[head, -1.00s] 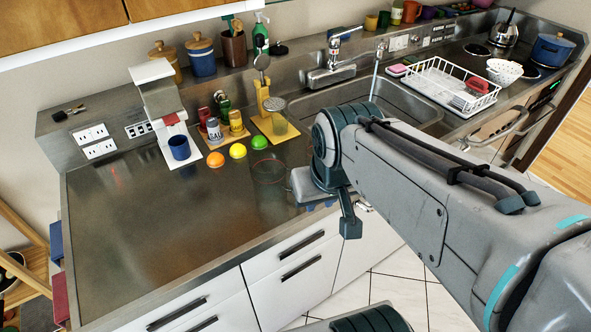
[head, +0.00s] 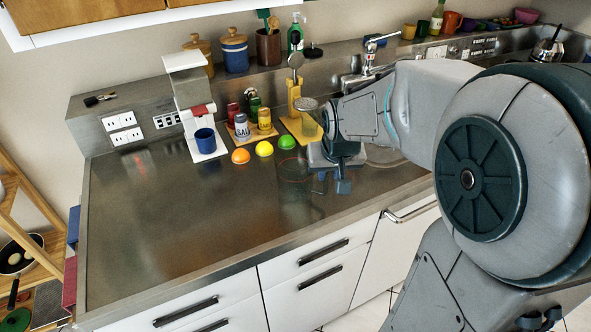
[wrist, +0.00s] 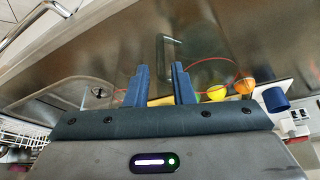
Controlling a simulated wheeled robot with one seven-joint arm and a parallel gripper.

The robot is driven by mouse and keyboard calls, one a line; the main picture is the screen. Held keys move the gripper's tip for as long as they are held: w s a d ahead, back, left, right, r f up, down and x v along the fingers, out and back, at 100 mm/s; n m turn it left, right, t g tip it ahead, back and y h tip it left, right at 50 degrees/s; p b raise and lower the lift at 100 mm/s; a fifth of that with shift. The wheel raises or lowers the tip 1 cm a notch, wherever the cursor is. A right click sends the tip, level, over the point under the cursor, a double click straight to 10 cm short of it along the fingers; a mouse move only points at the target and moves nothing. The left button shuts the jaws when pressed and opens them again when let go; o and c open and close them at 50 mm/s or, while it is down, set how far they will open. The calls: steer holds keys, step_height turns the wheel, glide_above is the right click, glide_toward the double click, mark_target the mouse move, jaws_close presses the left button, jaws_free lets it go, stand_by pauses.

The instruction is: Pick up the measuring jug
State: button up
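The measuring jug (head: 293,184) is clear, with a thin red rim, and stands on the steel counter in front of the coloured balls. Its see-through walls are hard to make out. In the wrist view its red rim (wrist: 213,57) arcs ahead of my fingers, and a pale handle-like outline (wrist: 162,48) lies in line with the gap between them. My gripper (head: 328,182) is low over the counter, just right of the jug in the head view. In the wrist view its two blue fingers (wrist: 159,70) are apart with nothing clearly between them. Contact with the jug cannot be told.
Orange (head: 240,156), yellow (head: 264,149) and green (head: 286,142) balls lie behind the jug. A blue mug (head: 205,141) stands under a white dispenser (head: 188,85). Cans and a yellow-stand device (head: 295,97) are at the back. The counter's left side (head: 150,220) is clear.

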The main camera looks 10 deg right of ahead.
mark_target(327, 179)
steer(key=shift+p+x, duration=0.5)
steer(key=shift+x, duration=2.7)
steer(key=shift+w, duration=0.1)
jaws_close()
